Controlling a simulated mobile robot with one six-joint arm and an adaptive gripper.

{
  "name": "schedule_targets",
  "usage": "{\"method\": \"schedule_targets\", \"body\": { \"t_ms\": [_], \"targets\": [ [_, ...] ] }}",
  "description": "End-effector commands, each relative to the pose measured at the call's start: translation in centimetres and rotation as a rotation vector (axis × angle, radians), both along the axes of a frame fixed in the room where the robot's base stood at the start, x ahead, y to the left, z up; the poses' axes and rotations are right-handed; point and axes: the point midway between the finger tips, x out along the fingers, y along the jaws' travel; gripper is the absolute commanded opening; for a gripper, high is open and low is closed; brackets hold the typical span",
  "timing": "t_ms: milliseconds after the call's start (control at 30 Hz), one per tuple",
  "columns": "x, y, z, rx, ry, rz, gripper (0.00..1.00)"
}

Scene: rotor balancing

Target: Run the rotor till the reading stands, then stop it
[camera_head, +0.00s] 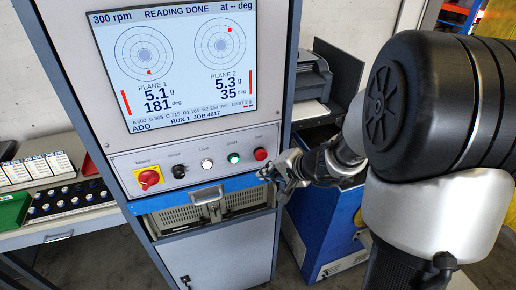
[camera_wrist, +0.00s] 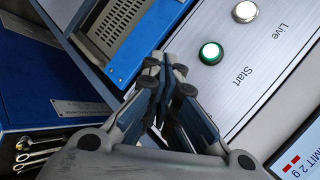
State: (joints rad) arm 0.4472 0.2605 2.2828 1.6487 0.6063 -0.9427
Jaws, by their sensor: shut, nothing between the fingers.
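The screen (camera_head: 180,62) of the cabinet reads 300 rpm, READING DONE and at -- deg. Plane 1 shows 5.1 g at 181 deg, and plane 2 shows 5.3 g at 35 deg. Below it, the control panel (camera_head: 195,167) carries a green Start button (camera_head: 233,158) and a red stop button (camera_head: 260,154). My gripper (camera_head: 268,173) is shut and empty, just below the red button and apart from it. In the wrist view, my fingertips (camera_wrist: 168,72) are close to the bright green Start button (camera_wrist: 210,53). The red button is out of that view, and the rotor is in neither view.
Left of Start are a white Live button (camera_head: 206,164), a speed knob (camera_head: 179,171) and a red-yellow main switch (camera_head: 149,178).

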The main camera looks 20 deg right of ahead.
Motion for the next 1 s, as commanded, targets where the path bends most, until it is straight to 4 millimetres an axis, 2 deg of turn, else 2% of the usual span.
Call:
{"method": "schedule_targets", "body": {
  "t_ms": [100,300,1000],
  "targets": [
    [1.3,0.0,-0.2,-0.002,-0.001,0.002,0.0],
    [2.2,0.0,-0.1,-0.001,-0.001,0.0,0.0],
    [2.3,0.0,-0.1,-0.001,-0.001,0.0,0.0]
  ]
}}
